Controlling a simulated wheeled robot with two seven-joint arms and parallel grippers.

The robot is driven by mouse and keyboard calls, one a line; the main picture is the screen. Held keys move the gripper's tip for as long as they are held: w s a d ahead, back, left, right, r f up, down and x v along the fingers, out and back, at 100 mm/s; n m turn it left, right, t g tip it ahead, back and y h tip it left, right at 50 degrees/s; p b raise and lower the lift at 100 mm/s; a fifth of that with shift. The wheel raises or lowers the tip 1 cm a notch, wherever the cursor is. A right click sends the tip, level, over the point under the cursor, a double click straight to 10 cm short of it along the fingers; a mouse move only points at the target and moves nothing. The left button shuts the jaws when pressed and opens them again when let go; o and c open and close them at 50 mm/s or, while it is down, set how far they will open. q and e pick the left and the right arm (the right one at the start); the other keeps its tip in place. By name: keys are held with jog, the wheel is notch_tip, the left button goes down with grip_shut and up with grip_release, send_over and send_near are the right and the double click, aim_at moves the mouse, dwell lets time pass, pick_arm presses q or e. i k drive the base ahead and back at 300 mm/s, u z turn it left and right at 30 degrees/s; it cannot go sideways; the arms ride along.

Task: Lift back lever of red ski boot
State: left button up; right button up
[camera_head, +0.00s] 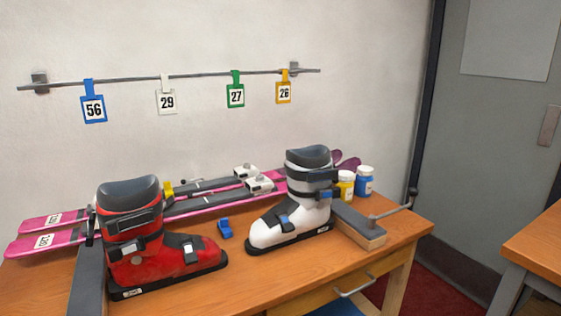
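The red ski boot (165,268) stands upright at the front left of the bench, its toe pointing right. It has a dark grey cuff liner, black straps and light buckles. A small dark upright piece (90,226) shows at its rear left edge; I cannot tell for sure whether it is the back lever. A white ski boot (290,226) stands upright to the right, its toe pointing left. Neither of my grippers is in view, and nothing is touching the red boot.
Pink skis (210,207) with bindings lie behind the boots. A small blue piece (225,229) lies between the boots. Grey-topped blocks sit at left (86,283) and right (358,225). Yellow (346,185) and blue (365,182) jars stand behind. Numbered tags hang from a wall rail (200,76).

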aim_at(89, 240)
jog(key=k, duration=0.5)
jog(key=z, duration=1.25)
jog(key=i, duration=1.2)
jog(key=u, duration=3.2)
